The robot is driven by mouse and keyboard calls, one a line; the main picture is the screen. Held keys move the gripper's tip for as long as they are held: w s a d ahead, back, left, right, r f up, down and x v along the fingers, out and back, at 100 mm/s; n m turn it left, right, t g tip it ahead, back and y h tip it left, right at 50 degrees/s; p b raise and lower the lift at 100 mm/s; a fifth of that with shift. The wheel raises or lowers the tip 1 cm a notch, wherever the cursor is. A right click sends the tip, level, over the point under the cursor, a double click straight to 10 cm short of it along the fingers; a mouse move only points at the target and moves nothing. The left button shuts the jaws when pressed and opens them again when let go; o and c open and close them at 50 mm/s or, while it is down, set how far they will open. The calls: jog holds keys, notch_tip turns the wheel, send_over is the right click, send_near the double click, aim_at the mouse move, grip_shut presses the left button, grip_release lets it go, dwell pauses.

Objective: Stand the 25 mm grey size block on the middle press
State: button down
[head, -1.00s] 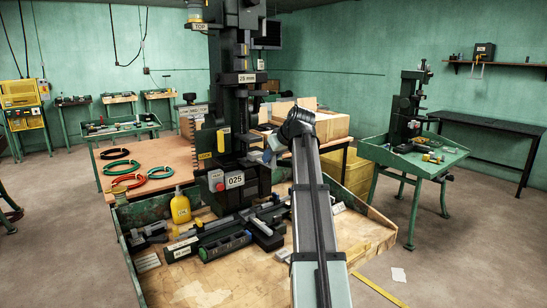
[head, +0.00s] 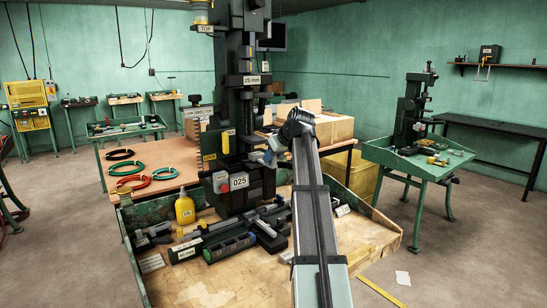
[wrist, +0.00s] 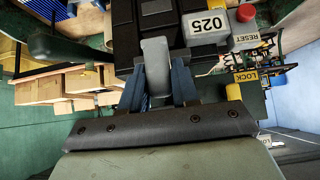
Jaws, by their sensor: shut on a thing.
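The dark press (head: 240,120) stands at the back of the wooden-topped bench, with a "25 mm" label on its ram and an "025" plate at its base. My gripper (head: 268,158) is at the right side of this press, at about the height between ram and base. In the wrist view its two blue fingers (wrist: 158,88) are shut on the grey size block (wrist: 156,62), whose end sticks out beyond them. The "025" plate (wrist: 207,23) is upside down there. I cannot tell whether the block touches the press. In the head view the block is hardly distinguishable.
A second press (head: 411,110) stands on a green table at the right. Wooden boxes (head: 330,128) are behind my arm.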

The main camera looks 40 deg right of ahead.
jog(key=shift+f, duration=0.15)
dwell(0.3)
jog(key=c, duration=0.8)
grip_release()
jog(key=shift+o, duration=0.2)
jog(key=shift+s, duration=0.1)
jog(key=v, duration=0.7)
dwell(0.5)
